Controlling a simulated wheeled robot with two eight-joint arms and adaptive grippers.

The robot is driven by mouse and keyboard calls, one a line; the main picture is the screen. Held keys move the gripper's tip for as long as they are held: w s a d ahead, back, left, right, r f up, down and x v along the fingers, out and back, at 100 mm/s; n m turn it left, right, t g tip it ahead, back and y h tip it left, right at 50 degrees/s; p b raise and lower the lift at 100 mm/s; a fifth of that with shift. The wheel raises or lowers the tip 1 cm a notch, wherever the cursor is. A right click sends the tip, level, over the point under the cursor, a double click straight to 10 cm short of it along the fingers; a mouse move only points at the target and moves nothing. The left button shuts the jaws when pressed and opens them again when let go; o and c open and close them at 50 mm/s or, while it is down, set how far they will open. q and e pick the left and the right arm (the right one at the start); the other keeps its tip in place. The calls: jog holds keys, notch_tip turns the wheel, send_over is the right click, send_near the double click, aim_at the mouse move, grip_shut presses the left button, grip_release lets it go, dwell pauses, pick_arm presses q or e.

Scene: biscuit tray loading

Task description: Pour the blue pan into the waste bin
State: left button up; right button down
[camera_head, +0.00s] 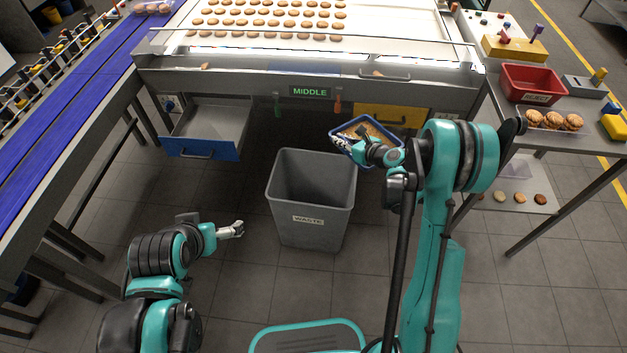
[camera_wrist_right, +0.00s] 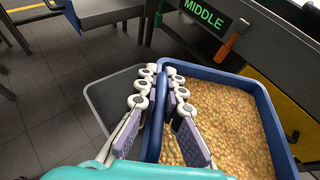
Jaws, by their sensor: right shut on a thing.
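The blue pan (camera_head: 387,121) is to the right of the waste bin's upper right edge in the head view. In the right wrist view, the pan (camera_wrist_right: 262,92) is full of small golden-brown crumbs (camera_wrist_right: 220,120). My right gripper (camera_head: 350,143) is shut on the pan's near left rim; the wrist view shows its fingers (camera_wrist_right: 160,100) on both sides of the rim. The grey waste bin (camera_head: 312,219), labelled WASTE, stands upright on the floor; its inside looks dark. My left gripper (camera_head: 238,229) is to the left of the bin, apart from it; its fingers are too small to judge.
The machine bench (camera_head: 310,80) with biscuits on top runs behind the bin. An open blue-fronted drawer (camera_head: 202,147) juts out at left, and a yellow drawer front (camera_head: 392,117) is behind the pan. A side table (camera_head: 590,139) stands at right. Floor in front is clear.

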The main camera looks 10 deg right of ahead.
pick_arm(q)
notch_tip(320, 180, down, 5)
jog(key=b, duration=0.5)
jog(key=shift+f, duration=0.15)
pick_arm(e)
jog(key=w+f+n+y, duration=0.1)
jog(key=f, duration=1.2)
jog(key=w+a+f+n+g+y, duration=0.1)
jog(key=w+f, duration=0.1)
jog(key=f, duration=1.1)
jog(key=shift+a, duration=0.3)
jog(key=shift+w+r+g, duration=0.1)
jog(key=shift+g, duration=0.2)
